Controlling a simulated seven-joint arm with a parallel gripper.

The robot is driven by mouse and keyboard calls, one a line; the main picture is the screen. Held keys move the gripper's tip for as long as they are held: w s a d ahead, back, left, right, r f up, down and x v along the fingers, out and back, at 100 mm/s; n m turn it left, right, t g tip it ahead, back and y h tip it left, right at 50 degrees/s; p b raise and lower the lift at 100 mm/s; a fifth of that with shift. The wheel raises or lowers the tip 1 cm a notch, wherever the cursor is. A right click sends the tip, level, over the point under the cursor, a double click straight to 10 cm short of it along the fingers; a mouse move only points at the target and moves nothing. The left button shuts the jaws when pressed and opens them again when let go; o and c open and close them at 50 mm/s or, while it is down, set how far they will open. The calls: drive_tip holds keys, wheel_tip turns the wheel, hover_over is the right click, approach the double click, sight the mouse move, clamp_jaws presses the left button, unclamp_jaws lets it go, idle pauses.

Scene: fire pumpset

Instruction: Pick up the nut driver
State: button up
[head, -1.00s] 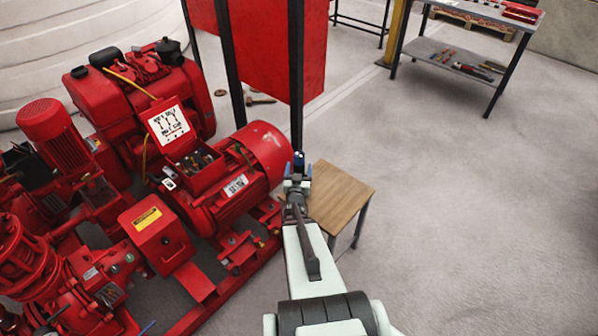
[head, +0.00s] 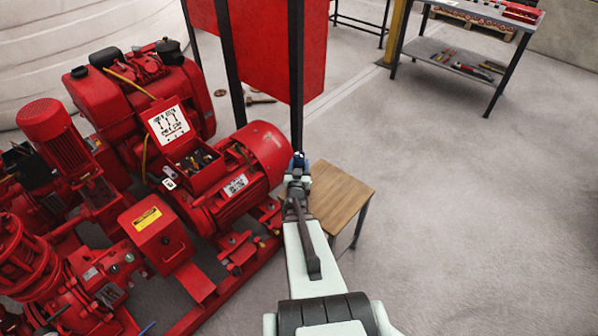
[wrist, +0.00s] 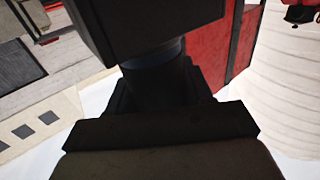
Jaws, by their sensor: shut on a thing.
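My gripper (head: 298,172) is at the end of my arm, over the far left side of a small wooden-topped table. It is shut on a small blue thing (head: 299,160) at its tip, which I take to be the nut driver. Most of that tool is hidden by the fingers. In the wrist view the dark gripper (wrist: 157,85) fills the middle, with a thin dark blue band showing under the upper block. The tool's shaft and tip cannot be made out.
The small table (head: 345,192) has a bare top. A red pumpset (head: 220,175) stands close on the left. A red panel (head: 265,45) on dark posts rises just behind my gripper. A workbench (head: 465,60) with tools stands at the back right. The floor right of the table is clear.

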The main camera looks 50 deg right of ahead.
drive_tip(key=shift+c, duration=0.7)
drive_tip(key=shift+r, duration=0.1)
